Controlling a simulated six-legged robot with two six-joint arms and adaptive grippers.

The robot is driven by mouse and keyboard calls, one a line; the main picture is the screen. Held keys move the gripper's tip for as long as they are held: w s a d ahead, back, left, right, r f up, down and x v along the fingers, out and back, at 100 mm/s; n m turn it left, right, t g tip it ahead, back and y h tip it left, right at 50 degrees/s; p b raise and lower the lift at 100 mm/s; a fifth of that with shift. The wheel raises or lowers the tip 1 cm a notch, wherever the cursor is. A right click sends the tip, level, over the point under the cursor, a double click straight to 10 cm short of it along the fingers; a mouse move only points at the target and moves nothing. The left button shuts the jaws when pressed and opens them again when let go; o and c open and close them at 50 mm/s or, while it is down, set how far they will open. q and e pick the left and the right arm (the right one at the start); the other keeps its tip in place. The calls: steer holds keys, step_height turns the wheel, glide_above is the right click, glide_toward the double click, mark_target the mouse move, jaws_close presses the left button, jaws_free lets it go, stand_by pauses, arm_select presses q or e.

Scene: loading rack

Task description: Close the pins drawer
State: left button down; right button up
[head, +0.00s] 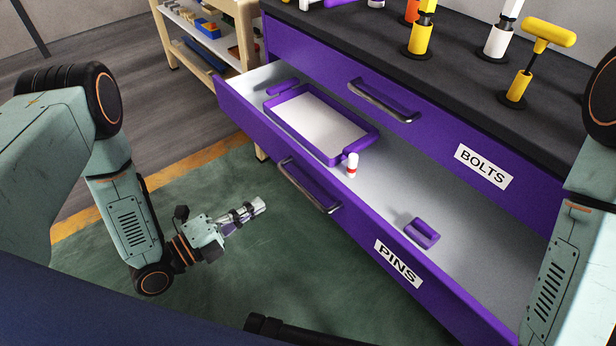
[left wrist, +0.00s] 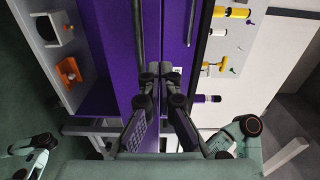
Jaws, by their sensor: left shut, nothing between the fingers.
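The pins drawer (head: 345,222) is pulled well out of the purple cabinet, with a white PINS label (head: 398,263) and a bar handle (head: 309,187) on its front. Inside are a purple-rimmed tray (head: 372,136), a small red-and-white cylinder (head: 352,165) and a purple block (head: 422,233). My left gripper (head: 262,205) is shut and empty, left of the drawer front and apart from the handle. In the left wrist view its dark fingers (left wrist: 160,78) show in front of purple surfaces. My right arm shows at the right edge; its gripper is out of view.
The BOLTS drawer (head: 440,137) above is shut. The dark cabinet top (head: 462,60) holds several yellow, white and orange items. A cream shelf unit (head: 209,38) stands at the back left. The green floor (head: 225,275) before the drawer looks clear.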

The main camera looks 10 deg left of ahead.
mark_target(316, 170)
arm_select(q)
steer(key=b+x, duration=0.4)
steer(key=x, duration=0.9)
steer(key=shift+w+f, duration=0.1)
steer(key=shift+w+d, duration=0.3)
steer(key=shift+w, duration=0.1)
